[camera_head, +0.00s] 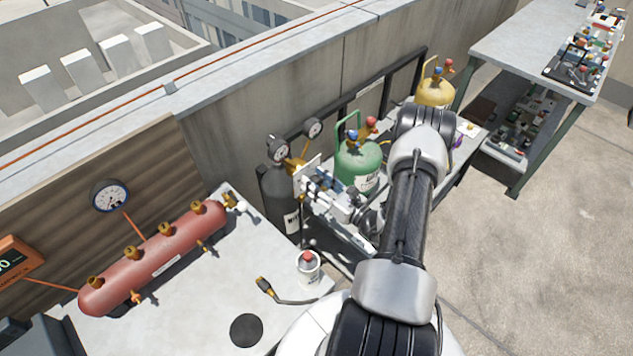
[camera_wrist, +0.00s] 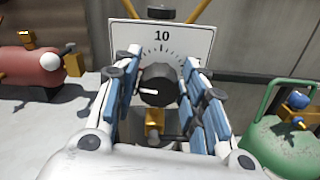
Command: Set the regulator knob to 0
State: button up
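The regulator knob (camera_wrist: 157,86) is round and black, and its white mark points left in the wrist view. Behind it stands a white scale plate (camera_wrist: 185,42) with tick marks and a "10" at the top; no 0 is readable. The plate's edge also shows in the head view (camera_head: 306,166), above a dark grey cylinder (camera_head: 278,196) with two gauges. My gripper (camera_wrist: 160,78) has its blue-padded fingers on both sides of the knob, seemingly with narrow gaps. In the head view my gripper (camera_head: 318,190) is at the plate and hides the knob.
A green cylinder (camera_head: 359,164) stands close to the right of my gripper, a yellow one (camera_head: 435,92) farther back. A red manifold (camera_head: 155,258) and a white can (camera_head: 308,268) are on the left bench. A concrete wall (camera_head: 225,135) runs behind.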

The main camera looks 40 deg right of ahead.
jog(key=c, duration=0.6)
jog(key=shift+c, duration=0.2)
jog(key=shift+n, duration=0.3)
jog(key=n+b, duration=0.3)
jog(key=n, duration=0.2)
jog(key=shift+a+f, duration=0.1)
jog(key=shift+f, duration=0.05)
jog(key=n+b, duration=0.2)
jog(key=n, duration=0.3)
jog(key=o, duration=1)
jog(key=shift+o, duration=0.2)
